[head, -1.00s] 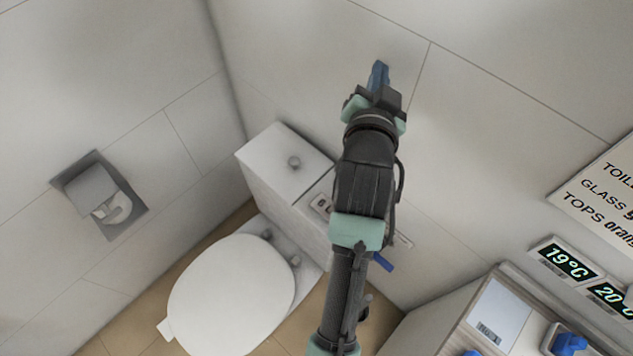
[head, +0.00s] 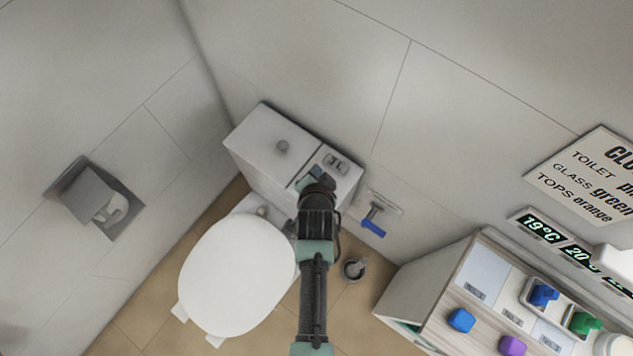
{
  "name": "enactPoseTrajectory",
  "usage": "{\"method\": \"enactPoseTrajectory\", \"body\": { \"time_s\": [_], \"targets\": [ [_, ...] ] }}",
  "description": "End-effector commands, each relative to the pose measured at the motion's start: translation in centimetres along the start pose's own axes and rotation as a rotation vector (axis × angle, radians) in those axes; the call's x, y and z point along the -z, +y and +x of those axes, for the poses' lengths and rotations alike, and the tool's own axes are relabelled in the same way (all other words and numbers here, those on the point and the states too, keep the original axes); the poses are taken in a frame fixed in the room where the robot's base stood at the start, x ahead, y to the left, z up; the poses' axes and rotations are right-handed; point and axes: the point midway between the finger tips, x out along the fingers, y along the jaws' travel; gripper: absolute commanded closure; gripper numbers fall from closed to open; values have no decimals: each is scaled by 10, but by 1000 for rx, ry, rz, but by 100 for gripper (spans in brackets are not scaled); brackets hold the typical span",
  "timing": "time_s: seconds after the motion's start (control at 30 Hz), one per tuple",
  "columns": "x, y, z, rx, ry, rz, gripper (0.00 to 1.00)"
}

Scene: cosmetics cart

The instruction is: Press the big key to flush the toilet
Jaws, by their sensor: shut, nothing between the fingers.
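The white toilet (head: 238,275) stands in the corner with its lid down. Its cistern (head: 262,155) is against the wall, with a round knob on the left part of its top. The flush panel (head: 336,163) is on the right part, with small grey keys side by side; I cannot tell clearly which is the big key. My gripper (head: 316,180) is over the front right part of the cistern, just below the flush panel in the picture. It is shut and empty. Its fingertips are mostly hidden by the wrist, so contact is not clear.
A blue-handled tool (head: 373,228) hangs on the wall right of the cistern. A round grey holder (head: 354,269) stands on the floor below it. A paper dispenser (head: 92,195) is on the left wall. A cart (head: 440,285) with coloured items stands at the lower right.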

Motion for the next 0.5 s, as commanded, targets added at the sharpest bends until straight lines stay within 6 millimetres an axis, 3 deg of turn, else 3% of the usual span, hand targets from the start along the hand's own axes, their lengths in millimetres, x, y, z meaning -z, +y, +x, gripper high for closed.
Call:
{"method": "enactPoseTrajectory", "body": {
  "time_s": [0.27, 0.5],
  "targets": [
    [-1, 2, 3, 1, 1, -1, 100],
    [-12, 13, 19, 2, 2, -1, 100]
  ]
}}
